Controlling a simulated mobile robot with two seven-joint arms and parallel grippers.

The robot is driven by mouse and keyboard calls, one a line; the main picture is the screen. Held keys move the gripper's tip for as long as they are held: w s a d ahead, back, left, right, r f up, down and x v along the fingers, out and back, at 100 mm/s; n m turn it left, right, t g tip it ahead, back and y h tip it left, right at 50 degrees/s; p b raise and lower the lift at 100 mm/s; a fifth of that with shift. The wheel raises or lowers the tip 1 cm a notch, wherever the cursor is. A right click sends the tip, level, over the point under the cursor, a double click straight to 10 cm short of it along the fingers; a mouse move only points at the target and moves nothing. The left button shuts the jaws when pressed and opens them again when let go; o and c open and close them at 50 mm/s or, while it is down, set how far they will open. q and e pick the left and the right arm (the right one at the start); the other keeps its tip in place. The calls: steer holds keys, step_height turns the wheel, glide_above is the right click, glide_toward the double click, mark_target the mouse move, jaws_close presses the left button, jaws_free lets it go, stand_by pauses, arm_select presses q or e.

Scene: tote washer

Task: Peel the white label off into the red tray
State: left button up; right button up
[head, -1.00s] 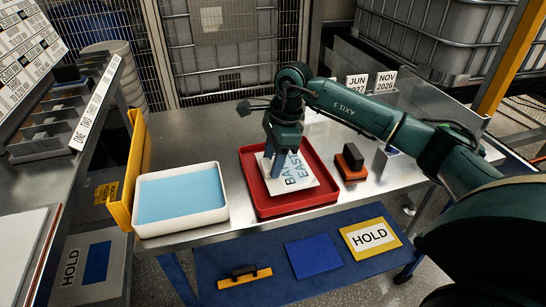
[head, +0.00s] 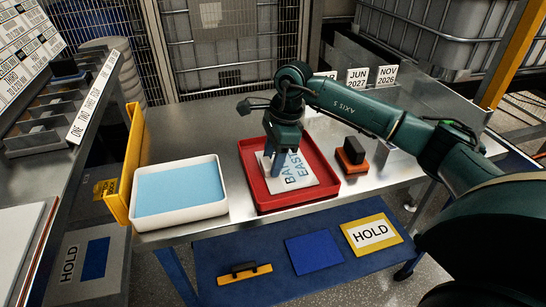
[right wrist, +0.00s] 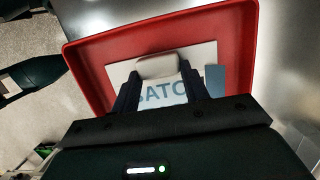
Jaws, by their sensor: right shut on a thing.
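The red tray (head: 318,157) stands on the metal bench. The white label (head: 316,172), with large blue letters, lies in it, partly hidden by my right gripper (head: 279,172). In the right wrist view the label (right wrist: 178,91) shows between and behind the fingers, inside the tray (right wrist: 235,45). A pale rounded piece (right wrist: 159,66) sits between the right fingertips. It looks like a bent-over part of the label, but its join to the flat part is hidden. The right gripper points down into the tray, its fingers shut on this piece. My left gripper is not in view.
A white tray with a blue inside (head: 180,190) stands left of the red tray. An orange block with a dark handle (head: 352,157) is close on the right. Date cards (head: 357,77) stand at the back. The bench is clear behind the white tray.

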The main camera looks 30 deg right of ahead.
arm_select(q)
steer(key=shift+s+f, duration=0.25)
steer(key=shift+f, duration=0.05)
arm_select(e)
steer(key=o, duration=1.7)
steer(key=shift+o, duration=0.2)
steer(key=shift+r, duration=0.1)
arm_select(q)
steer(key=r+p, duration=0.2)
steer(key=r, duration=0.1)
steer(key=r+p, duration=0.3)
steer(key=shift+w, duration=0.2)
arm_select(e)
steer(key=v, duration=0.9)
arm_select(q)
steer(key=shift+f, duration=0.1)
